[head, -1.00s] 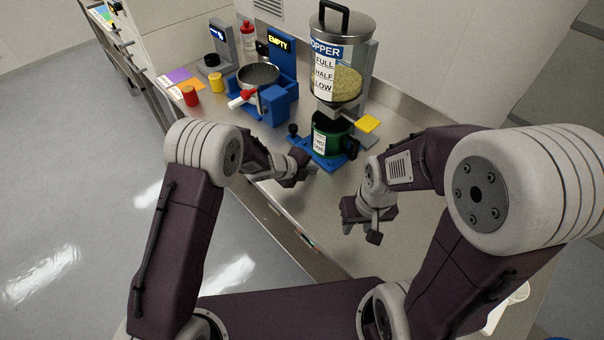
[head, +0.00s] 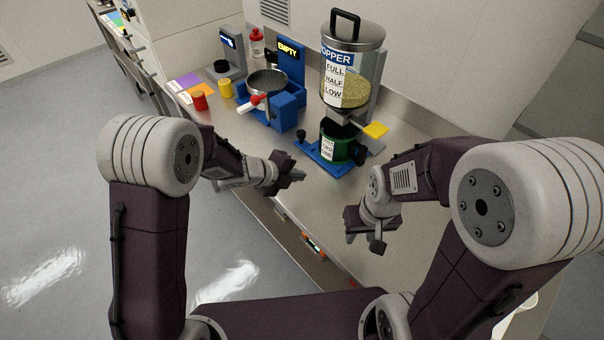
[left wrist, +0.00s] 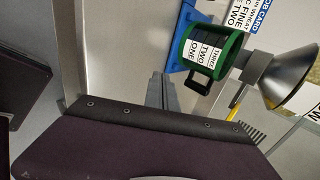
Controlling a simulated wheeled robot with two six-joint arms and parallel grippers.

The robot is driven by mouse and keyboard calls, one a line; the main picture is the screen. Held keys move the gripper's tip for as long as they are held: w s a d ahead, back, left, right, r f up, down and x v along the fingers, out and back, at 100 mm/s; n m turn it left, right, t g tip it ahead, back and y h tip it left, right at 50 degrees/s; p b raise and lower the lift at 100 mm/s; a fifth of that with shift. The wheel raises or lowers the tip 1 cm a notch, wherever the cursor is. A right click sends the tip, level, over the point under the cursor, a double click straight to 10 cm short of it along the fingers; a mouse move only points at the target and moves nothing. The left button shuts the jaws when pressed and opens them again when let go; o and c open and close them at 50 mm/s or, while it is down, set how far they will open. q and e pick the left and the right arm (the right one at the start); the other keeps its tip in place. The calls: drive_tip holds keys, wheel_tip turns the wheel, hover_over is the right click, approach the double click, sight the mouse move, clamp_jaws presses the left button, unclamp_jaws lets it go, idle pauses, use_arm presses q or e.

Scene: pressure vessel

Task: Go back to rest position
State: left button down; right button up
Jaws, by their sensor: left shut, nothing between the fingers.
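My left gripper (head: 297,175) is shut and empty, held over the front edge of the steel counter (head: 325,210). In the left wrist view its closed fingers (left wrist: 161,92) point toward the counter, with the green container beyond them to the right. The gripper is apart from that container. My right gripper (head: 364,242) is over the right part of the counter, with its two fingers spread apart and nothing seen between them.
A hopper (head: 350,75) of grain stands over a green container (head: 336,147) on a blue base. A blue machine (head: 287,100) with an EMPTY display, a red cup (head: 199,101) and a yellow cup (head: 226,89) stand at the back left. The floor at left is clear.

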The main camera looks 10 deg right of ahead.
use_arm(q)
drive_tip(key=w+a+r+n+t, duration=0.1)
drive_tip(key=w+a+r+t, duration=0.1)
drive_tip(key=w+a+r, duration=0.3)
drive_tip(key=s+a+r+n+t+y, duration=0.15)
drive_tip(key=s+a+n+y, duration=0.35)
drive_tip(key=a+n, duration=0.6)
drive_tip(key=s+a+f+n+g, duration=0.2)
drive_tip(key=s+n, duration=0.3)
drive_tip(key=s, duration=0.1)
drive_tip(key=s+a+f+n+g+y, duration=0.1)
drive_tip(key=s+a+f+n+g, duration=0.1)
drive_tip(key=s+n, duration=0.4)
drive_tip(key=s+a+f+n+g+y, duration=0.1)
drive_tip(key=s+a+f+n+g, duration=0.1)
drive_tip(key=s+n, duration=0.4)
drive_tip(key=shift+s+f+g, duration=0.45)
drive_tip(key=shift+s+g, duration=0.45)
drive_tip(key=shift+g, duration=0.05)
